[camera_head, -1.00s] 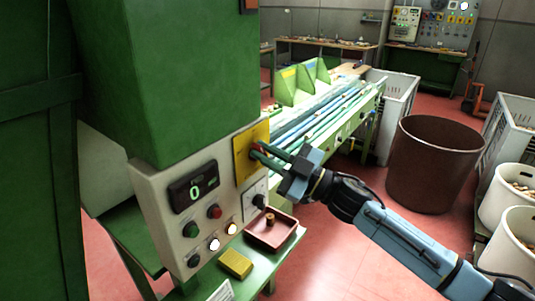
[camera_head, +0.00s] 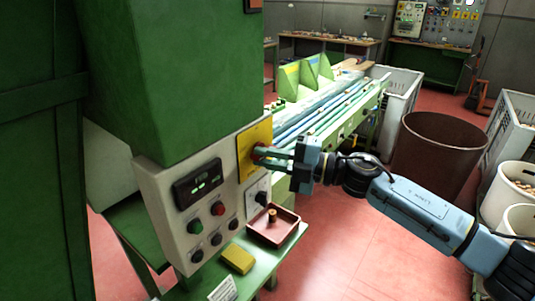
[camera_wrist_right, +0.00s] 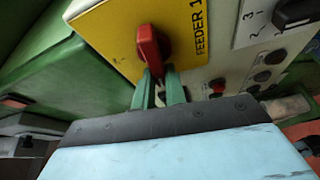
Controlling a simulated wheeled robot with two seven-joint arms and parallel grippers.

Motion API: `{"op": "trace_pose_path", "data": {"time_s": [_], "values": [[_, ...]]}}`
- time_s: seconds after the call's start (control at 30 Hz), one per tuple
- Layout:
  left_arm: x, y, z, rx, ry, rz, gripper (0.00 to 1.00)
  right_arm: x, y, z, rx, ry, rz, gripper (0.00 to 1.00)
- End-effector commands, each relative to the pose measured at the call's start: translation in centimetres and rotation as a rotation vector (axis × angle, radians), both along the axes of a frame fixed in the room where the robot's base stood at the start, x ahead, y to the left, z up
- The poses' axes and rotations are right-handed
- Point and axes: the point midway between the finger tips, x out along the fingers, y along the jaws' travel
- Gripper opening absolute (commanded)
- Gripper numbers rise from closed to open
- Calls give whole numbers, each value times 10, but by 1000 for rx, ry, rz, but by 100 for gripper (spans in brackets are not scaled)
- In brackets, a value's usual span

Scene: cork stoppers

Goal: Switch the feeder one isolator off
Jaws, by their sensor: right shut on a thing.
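The feeder one isolator is a red rotary handle (camera_wrist_right: 150,48) on a yellow plate (camera_wrist_right: 109,29) marked FEEDER 1, in the right wrist view. In the head view the yellow plate (camera_head: 247,143) sits at the upper right of the control panel (camera_head: 160,190), and the red handle is mostly hidden by my fingers. My right gripper (camera_head: 262,155) reaches in from the right and is shut on the handle. In the wrist view its green fingers (camera_wrist_right: 160,88) flank the handle's lower end. My left gripper is not in view.
The panel has a display (camera_head: 197,185) showing dashes, several push buttons, dark lamps and a black selector knob (camera_head: 261,198). Below are a reddish tray (camera_head: 290,236) with a cork and a yellow block (camera_head: 238,258). A brown bin (camera_head: 440,160) stands at right.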

Motion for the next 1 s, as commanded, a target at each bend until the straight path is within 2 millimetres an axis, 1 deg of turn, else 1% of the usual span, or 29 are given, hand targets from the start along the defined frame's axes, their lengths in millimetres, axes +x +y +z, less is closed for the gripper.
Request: {"op": "trace_pose_path", "data": {"time_s": [0.03, 0.33, 0.87, 0.9, 1.0], "values": [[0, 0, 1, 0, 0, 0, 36, 3, -3, -5, -24, -16, -12, 0], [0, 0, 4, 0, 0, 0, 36, 3, -3, -6, -86, -104, -12, 0], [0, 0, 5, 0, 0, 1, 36, 4, -4, -4, -98, -127, -14, 0], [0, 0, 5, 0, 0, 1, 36, 4, -4, -4, -98, -127, -14, 15], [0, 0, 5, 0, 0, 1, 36, 3, -3, -3, -97, -127, -12, 28]]}}
